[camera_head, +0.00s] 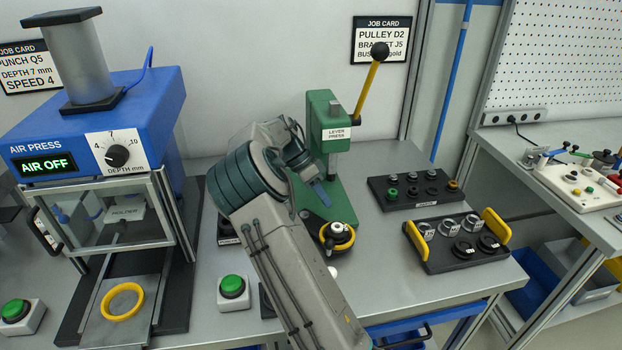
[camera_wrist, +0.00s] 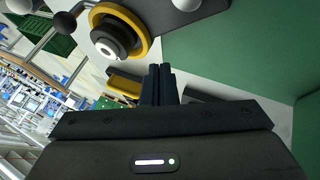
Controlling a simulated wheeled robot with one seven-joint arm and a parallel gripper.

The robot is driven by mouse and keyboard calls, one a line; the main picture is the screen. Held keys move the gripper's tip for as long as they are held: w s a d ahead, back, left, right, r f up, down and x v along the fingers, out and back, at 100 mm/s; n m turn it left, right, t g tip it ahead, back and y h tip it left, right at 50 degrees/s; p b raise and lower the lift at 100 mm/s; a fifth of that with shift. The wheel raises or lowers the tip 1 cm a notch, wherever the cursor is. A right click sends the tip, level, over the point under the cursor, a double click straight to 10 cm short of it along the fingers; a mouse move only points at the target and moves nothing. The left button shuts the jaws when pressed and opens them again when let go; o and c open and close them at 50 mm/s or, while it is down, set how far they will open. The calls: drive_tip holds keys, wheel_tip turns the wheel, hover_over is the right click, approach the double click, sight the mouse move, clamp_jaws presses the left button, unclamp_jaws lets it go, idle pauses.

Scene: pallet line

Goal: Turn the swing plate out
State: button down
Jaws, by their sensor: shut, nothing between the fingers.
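The green lever press (camera_head: 320,110) stands at the middle of the bench, its yellow lever (camera_head: 369,90) raised. At its foot a yellow ring (camera_head: 351,240) surrounds a black round part with a pale centre. In the wrist view this ring (camera_wrist: 147,47) lies by a dark plate (camera_wrist: 182,17), which appears to be the swing plate. A black ball knob (camera_wrist: 65,22) is beside it. My gripper (camera_head: 322,195) is shut and empty in front of the press column. Its fingertips (camera_wrist: 160,68) are close to the ring, apparently apart from it. My arm hides part of the press base.
The air press (camera_head: 95,120) reads AIR OFF at the left; a yellow ring (camera_head: 122,302) lies on its slide. A green button (camera_head: 232,286) stands left of my arm. Two dark trays of small parts (camera_head: 415,205) (camera_head: 440,266) sit right of the press, the nearer with yellow handles.

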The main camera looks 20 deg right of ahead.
drive_tip(key=v, duration=0.8)
drive_tip(key=shift+r, duration=0.1)
